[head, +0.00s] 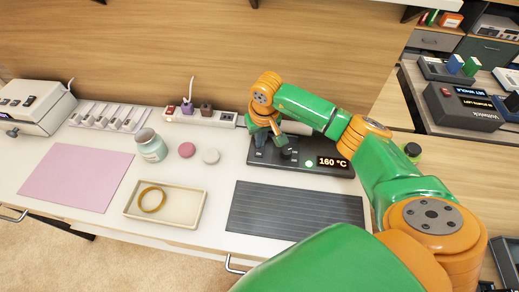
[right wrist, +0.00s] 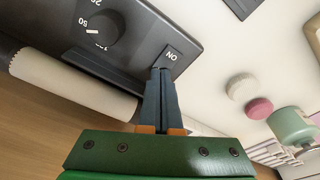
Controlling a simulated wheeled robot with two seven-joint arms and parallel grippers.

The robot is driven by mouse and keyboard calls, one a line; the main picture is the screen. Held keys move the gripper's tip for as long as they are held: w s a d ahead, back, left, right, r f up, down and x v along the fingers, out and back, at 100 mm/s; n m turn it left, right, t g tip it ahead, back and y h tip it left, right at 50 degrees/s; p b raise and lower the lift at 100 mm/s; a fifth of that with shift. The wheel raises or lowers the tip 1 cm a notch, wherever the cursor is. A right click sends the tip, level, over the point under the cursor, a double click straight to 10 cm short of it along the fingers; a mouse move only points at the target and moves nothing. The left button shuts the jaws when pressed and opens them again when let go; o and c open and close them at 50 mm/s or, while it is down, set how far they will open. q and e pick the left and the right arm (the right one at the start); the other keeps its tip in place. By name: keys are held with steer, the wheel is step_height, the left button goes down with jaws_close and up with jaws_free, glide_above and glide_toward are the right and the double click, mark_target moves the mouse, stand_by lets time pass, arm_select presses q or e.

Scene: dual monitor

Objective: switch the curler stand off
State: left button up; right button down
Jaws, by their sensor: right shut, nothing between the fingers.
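The curler stand (head: 300,170) is a black box on the white counter, right of centre in the head view. Its display (head: 333,162) reads 160 °C, and a pale green light (head: 309,164) glows beside it. In the right wrist view the stand's dark panel (right wrist: 135,45) shows a round dial (right wrist: 101,30) and a rocker switch (right wrist: 171,56) marked ON. My right gripper (right wrist: 160,72) is shut and empty, its fingertips at the switch's near edge; I cannot tell whether they touch. In the head view my right gripper (head: 277,137) partly hides the stand's left end.
A cream roll (right wrist: 70,85) lies along the stand's back side. A ribbed dark mat (head: 295,210) lies in front.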

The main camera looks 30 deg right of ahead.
steer(key=shift+f, duration=0.15)
step_height(320, 180, up, 7)
steer(key=p, duration=0.4)
steer(key=shift+p, duration=0.4)
steer(key=shift+s, duration=0.1)
